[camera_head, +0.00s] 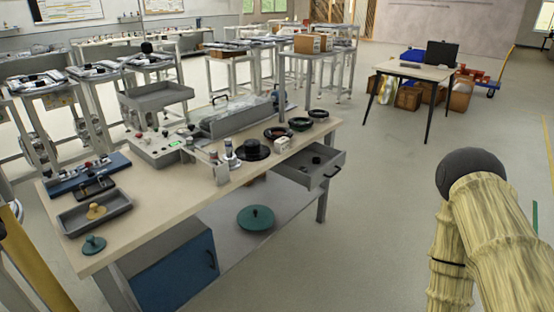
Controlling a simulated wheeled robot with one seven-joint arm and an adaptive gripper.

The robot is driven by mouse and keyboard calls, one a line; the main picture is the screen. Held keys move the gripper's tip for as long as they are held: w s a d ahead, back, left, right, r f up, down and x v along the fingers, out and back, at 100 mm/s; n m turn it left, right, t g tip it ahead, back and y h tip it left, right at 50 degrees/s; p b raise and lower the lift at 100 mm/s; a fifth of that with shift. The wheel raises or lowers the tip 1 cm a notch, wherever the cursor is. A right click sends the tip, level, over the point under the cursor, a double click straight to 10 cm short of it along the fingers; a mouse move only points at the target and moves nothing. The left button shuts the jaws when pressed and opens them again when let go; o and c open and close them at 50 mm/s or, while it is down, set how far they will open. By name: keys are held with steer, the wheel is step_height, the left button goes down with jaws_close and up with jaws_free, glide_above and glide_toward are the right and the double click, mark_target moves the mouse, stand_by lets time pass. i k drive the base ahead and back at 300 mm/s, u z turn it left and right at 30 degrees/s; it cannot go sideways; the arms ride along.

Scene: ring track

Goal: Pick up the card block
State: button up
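I cannot single out the card block with certainty. A small pale upright block (219,171) stands near the middle of the wooden workbench (180,215), beside a grey and red knobbed piece (231,152). It is too small to tell its material. A brown cardboard box (310,43) sits on a tall stand farther back. My arm, with a straw-coloured patterned surface and a dark round joint, fills the right side. My gripper is not in view, so I cannot see whether it holds anything.
A blue tray (92,172), a grey tray (70,222), a control box (158,151) and dark round pieces (252,152) crowd the bench. An open drawer (328,172) juts from its right end. A desk (413,70) stands at the back right. Floor between is clear.

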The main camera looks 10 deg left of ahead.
mark_target(282, 144)
steer(key=u, duration=0.8)
steer(key=i, duration=0.8)
steer(key=z, duration=0.1)
